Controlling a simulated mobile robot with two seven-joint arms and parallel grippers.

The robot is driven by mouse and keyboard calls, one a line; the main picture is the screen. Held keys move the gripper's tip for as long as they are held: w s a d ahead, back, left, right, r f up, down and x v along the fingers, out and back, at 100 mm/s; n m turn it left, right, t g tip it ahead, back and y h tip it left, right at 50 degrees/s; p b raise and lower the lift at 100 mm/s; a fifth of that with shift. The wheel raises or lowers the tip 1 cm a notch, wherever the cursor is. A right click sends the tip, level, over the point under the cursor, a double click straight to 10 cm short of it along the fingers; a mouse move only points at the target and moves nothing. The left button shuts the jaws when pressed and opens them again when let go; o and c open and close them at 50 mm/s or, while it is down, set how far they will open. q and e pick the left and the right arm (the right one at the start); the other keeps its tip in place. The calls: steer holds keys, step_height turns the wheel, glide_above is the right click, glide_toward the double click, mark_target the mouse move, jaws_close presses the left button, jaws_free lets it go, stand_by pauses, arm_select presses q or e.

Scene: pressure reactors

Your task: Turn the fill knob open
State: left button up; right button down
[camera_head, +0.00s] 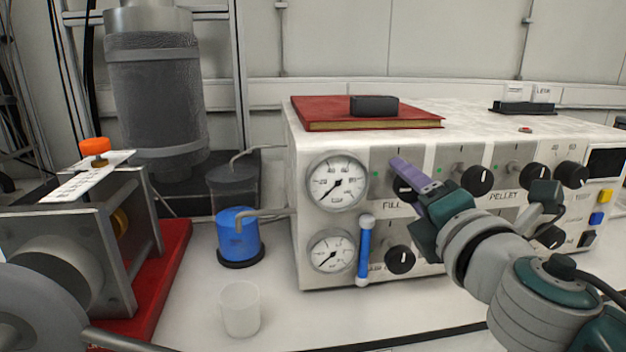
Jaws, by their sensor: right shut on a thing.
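The fill knob (402,189) is a black round knob on the white control box, above the partly hidden "FILL" label. My right gripper (408,174) reaches in from the lower right, and its purple fingers are at the knob, shut on it. The fingers cover much of the knob, so I cannot read its pointer. My left gripper is not in view.
Two gauges (337,182) and a blue tube (365,250) sit left of the knob. Another black knob (400,260) is below and a pellet knob (477,180) is to the right. A red book (330,113) lies on the box. A white cup (240,308) stands in front.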

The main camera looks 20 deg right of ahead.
steer(key=shift+c, duration=1.3)
jaws_free()
steer(key=b+v, duration=0.1)
steer(key=v, duration=0.9)
steer(key=shift+d, duration=0.1)
